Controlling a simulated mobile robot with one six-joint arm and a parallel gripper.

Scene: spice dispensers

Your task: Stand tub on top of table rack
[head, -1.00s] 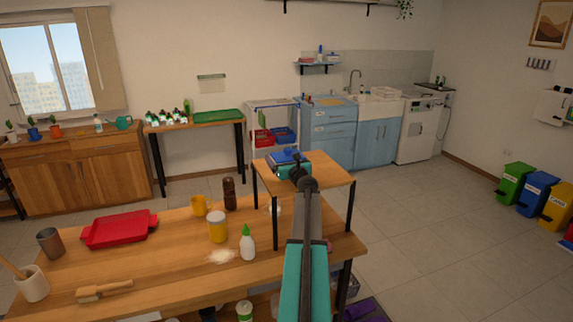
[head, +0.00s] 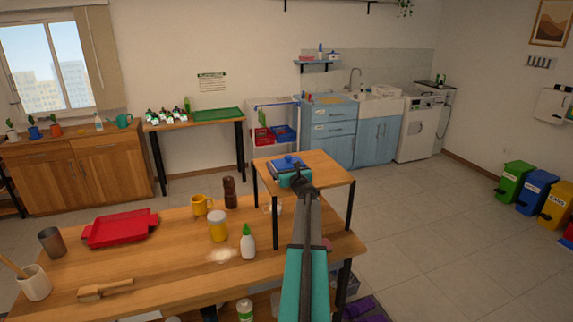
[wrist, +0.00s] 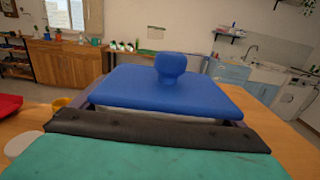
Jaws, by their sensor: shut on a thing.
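The tub shows as a flat blue lid with a round knob (head: 288,162) at the left part of the table rack's top. In the wrist view the blue lid (wrist: 165,92) fills the middle, roughly level, with a pale strip of the body under its edge. My gripper (head: 293,178) is shut on the tub from the near side; its dark jaw (wrist: 160,133) hides most of the body. The table rack (head: 328,174) has a wooden top on black legs. I cannot tell whether the tub's base touches the rack top.
The rack stands at the right end of the wooden table (head: 150,265). The rack top's right side is clear.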

